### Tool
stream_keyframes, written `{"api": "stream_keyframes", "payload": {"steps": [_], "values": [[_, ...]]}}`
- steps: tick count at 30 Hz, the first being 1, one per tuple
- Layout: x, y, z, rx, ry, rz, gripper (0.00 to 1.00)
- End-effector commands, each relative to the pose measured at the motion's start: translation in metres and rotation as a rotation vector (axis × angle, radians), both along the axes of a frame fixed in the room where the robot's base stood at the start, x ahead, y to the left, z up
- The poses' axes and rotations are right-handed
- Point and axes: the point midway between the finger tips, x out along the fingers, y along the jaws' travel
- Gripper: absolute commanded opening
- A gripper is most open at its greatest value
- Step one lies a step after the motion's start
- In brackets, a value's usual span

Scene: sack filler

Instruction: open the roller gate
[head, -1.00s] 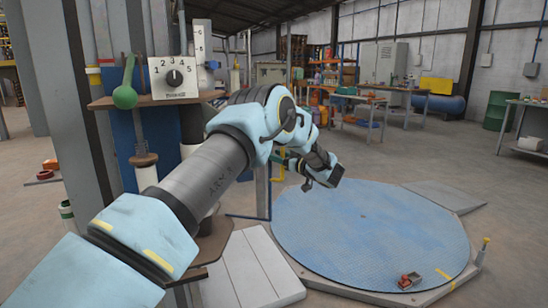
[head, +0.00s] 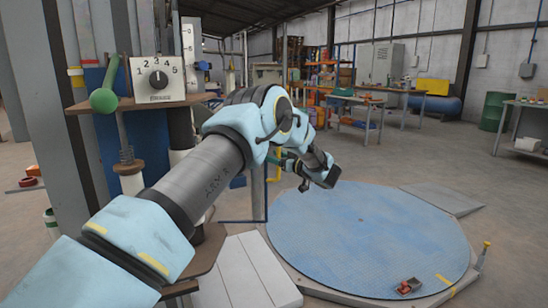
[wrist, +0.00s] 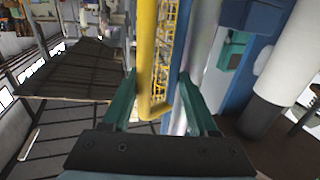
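My gripper (wrist: 157,84) shows in the wrist view with its two green fingers spread apart. I cannot tell for sure whether this bar belongs to the roller gate. In the head view a small piece of yellow (head: 279,166) shows beside my wrist, and my arm hides most of what is there. I cannot make out the roller gate itself in either view.
A dial panel (head: 158,79) and a green-knobbed lever (head: 104,100) stand on a shelf at left. A round blue platform (head: 370,240) lies at right, with a small red object (head: 408,286) on it. A white post (wrist: 290,55) stands right of my gripper.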

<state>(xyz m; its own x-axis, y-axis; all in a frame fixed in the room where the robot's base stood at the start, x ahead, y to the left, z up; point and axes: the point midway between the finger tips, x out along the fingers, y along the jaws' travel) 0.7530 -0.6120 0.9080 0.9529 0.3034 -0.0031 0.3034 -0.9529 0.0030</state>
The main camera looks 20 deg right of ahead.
Motion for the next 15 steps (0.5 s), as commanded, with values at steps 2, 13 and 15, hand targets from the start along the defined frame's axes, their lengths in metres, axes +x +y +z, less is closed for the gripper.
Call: {"api": "stream_keyframes", "payload": {"steps": [2, 13, 15], "values": [[0.01, 0.016, 0.0, 0.008, -0.007, 0.031, 0.49], [-0.012, 0.007, -0.001, 0.007, -0.006, 0.028, 0.49], [-0.026, 0.0, -0.002, 0.007, -0.005, 0.023, 0.49]]}}
